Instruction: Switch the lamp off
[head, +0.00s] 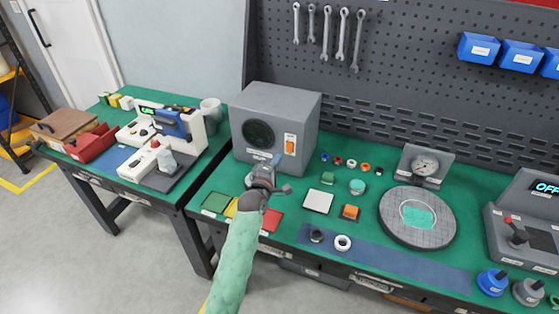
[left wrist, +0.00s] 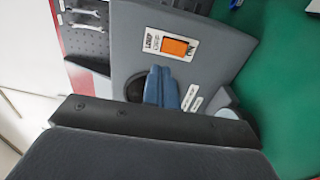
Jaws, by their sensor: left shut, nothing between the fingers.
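The lamp switch is an orange rocker (head: 290,146) on a white plate on the front of a grey box (head: 297,111). The box has a round dark opening (head: 258,134) to the left of the switch. My left gripper (head: 275,160) is in front of the box, just below and left of the switch. Its blue fingers (left wrist: 161,86) are shut and empty, apart from the switch in the left wrist view. Whether they touch the box is unclear. My right gripper is out of view.
A round grey plate (head: 432,237) and a gauge (head: 424,166) stand to the right. Small rings, pads and a white tile (head: 318,201) lie on the green bench between. A second bench with a white machine (head: 196,127) is at the left. Wrenches hang above.

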